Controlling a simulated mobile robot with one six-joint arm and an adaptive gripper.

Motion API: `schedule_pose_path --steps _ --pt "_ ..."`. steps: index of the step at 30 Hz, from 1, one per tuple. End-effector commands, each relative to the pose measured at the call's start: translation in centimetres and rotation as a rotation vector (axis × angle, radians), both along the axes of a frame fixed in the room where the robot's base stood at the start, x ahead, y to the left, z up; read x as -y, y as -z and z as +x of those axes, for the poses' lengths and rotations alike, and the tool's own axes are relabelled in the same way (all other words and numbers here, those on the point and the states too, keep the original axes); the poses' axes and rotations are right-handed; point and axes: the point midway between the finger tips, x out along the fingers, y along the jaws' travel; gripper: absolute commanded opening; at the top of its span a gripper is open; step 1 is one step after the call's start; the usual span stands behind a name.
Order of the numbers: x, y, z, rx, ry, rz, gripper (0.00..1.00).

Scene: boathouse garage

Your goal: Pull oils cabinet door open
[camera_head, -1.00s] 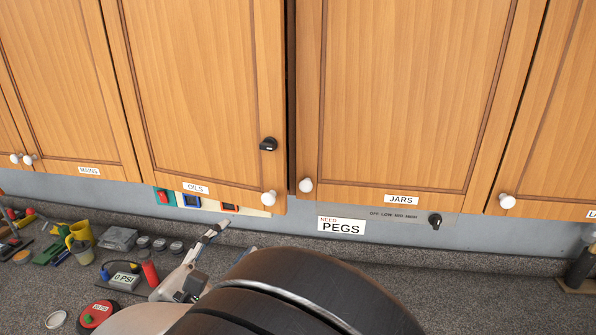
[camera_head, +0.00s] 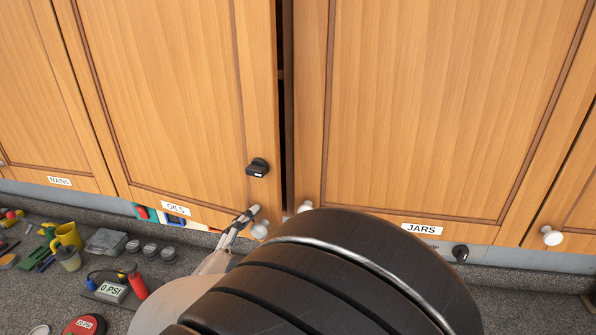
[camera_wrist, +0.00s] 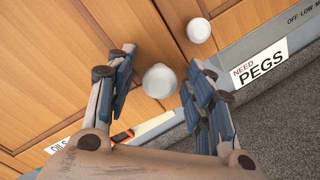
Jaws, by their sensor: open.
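The oils cabinet door (camera_head: 165,110) is a wooden panel with an OILS label (camera_head: 176,208) at its bottom edge. It stands slightly ajar, with a dark gap along its right edge. A black latch (camera_head: 257,168) sits on that side. Its white round knob (camera_head: 259,230) is at the lower right corner. In the wrist view the knob (camera_wrist: 159,80) lies between the blue-padded fingers of my gripper (camera_wrist: 160,85), with space on both sides. In the head view my gripper (camera_head: 245,218) is at the knob, partly hidden behind my arm.
The JARS door (camera_head: 420,110) and its knob (camera_head: 305,206) are close on the right; that knob also shows in the wrist view (camera_wrist: 198,30).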

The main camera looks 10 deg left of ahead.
Motion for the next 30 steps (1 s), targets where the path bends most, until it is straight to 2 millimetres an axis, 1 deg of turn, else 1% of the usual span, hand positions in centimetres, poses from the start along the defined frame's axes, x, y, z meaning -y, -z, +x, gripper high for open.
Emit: schedule_pose_path --steps 7,8,27,29,30 --pt "0.02 0.01 0.0 0.0 0.0 0.0 0.48" --pt "0.02 0.01 0.0 0.0 0.0 0.0 0.47" --pt "0.02 0.01 0.0 0.0 0.0 0.0 0.04" --pt "0.02 0.01 0.0 0.0 0.0 0.0 0.0" --pt "0.02 0.01 0.0 0.0 0.0 0.0 0.0"
